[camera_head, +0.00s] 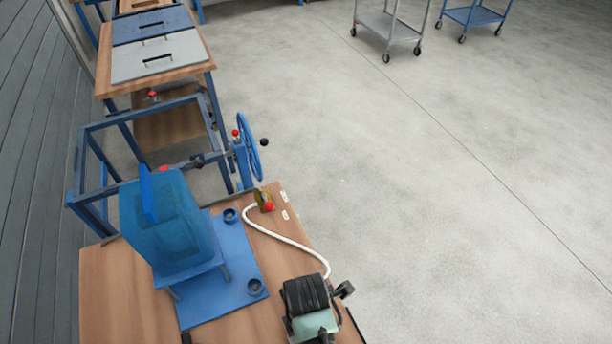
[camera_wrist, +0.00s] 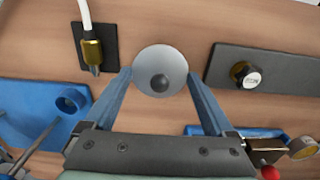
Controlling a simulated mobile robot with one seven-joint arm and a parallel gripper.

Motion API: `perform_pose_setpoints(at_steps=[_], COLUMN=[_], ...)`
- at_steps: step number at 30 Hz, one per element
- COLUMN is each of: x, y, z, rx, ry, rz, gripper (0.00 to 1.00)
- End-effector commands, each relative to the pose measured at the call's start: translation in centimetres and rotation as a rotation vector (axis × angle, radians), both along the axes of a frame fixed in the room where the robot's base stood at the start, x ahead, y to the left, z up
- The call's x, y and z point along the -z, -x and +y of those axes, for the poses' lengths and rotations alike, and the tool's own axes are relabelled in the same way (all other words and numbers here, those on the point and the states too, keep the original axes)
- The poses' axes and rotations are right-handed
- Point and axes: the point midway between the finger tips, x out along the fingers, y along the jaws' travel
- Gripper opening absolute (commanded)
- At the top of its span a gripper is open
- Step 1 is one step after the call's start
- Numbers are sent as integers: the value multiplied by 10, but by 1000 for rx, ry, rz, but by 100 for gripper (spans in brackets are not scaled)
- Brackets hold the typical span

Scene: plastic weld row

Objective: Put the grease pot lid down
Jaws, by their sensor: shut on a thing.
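In the wrist view, my gripper (camera_wrist: 160,78) has its two blue fingers on either side of a round pale grey lid (camera_wrist: 148,58) with a dark knob in its middle. The jaws are shut on the lid, which lies over the wooden bench top (camera_wrist: 180,22). I cannot tell its height above the bench. In the head view, my gripper's body shows at the bottom, over the front of the bench (camera_head: 118,292); the lid and fingertips are hidden there. I cannot pick out a grease pot with certainty.
In the wrist view, a brass nozzle (camera_wrist: 92,52) on a white hose rests on a black pad, upper left. A dark plate (camera_wrist: 285,72) bears a black knob-like piece, right. A tape roll (camera_wrist: 303,147) lies lower right. A blue plate (camera_head: 205,308) carries a blue tank (camera_head: 170,225).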

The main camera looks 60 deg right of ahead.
Motion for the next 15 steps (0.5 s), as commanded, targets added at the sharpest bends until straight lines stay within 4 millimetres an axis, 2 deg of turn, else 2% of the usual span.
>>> perform_pose_setpoints(at_steps=[1, 5, 15], x=[9, 22, 26], y=[1, 0, 0], z=[0, 0, 0], rx=[1, 1, 0], ry=[-3, -1, 0], rz=[4, 2, 0], gripper=[35, 35, 35])
